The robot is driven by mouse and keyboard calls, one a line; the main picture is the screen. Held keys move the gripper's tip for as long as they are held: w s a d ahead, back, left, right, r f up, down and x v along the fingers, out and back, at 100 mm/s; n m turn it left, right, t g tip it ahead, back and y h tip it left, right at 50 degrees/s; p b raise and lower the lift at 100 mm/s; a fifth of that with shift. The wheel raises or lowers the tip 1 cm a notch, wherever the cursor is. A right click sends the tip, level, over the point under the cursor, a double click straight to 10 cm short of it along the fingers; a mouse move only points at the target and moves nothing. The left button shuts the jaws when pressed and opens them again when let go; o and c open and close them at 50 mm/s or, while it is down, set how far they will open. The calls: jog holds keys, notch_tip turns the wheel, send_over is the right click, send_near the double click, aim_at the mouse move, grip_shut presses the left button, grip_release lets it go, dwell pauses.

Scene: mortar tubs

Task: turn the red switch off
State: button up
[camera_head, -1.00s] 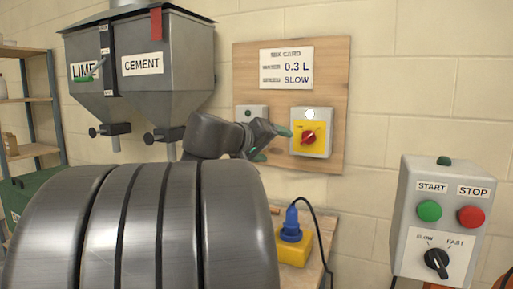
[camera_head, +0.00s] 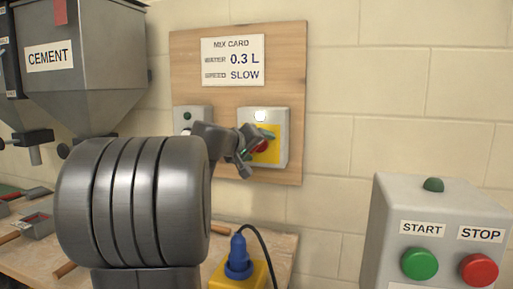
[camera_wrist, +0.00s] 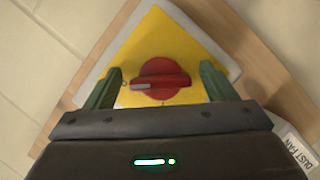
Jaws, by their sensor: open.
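The red switch (camera_wrist: 163,80) is a round knob with a raised bar on a yellow plate (camera_wrist: 155,42) in the wrist view. Its bar lies roughly level across the picture, with a pale mark at its left end. In the head view the red switch (camera_head: 261,146) is partly hidden by my gripper, on a grey box (camera_head: 281,119) on a wooden board. My gripper (camera_wrist: 160,88) is open, with one green finger on each side of the knob. The fingers look apart from it. In the head view my gripper (camera_head: 255,142) is right at the yellow plate.
A mix card (camera_head: 232,62) hangs above the switch box. A smaller grey box (camera_head: 190,115) is to its left. A blue plug (camera_head: 238,255) stands in a yellow block below. A control box (camera_head: 432,205) with green and red buttons is at right.

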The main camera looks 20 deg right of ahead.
jog(key=c, duration=1)
jog(key=shift+f+b, duration=0.1)
jog(key=shift+b, duration=0.3)
jog(key=n+h+b, duration=0.1)
jog(key=n+b, duration=0.1)
jog(key=b, duration=0.1)
jog(key=shift+f, duration=0.15)
jog(key=n+h+b, duration=0.1)
jog(key=n+b, duration=0.1)
jog(key=n+h+b, duration=0.1)
jog(key=n+b, duration=0.1)
jog(key=b, duration=0.1)
jog(key=shift+n+h, duration=0.3)
jog(key=shift+n, duration=0.1)
jog(key=n+t+h+b, duration=0.1)
jog(key=n+b, duration=0.4)
jog(key=shift+n+t+h+b, duration=0.15)
jog(key=shift+n+t+b, duration=0.55)
jog(key=shift+n, duration=0.55)
jog(key=shift+n+t+h+b, duration=0.15)
jog(key=shift+n+t+b, duration=0.35)
jog(key=shift+n+b, duration=0.6)
jog(key=shift+r+n, duration=0.2)
jog(key=shift+n, duration=0.25)
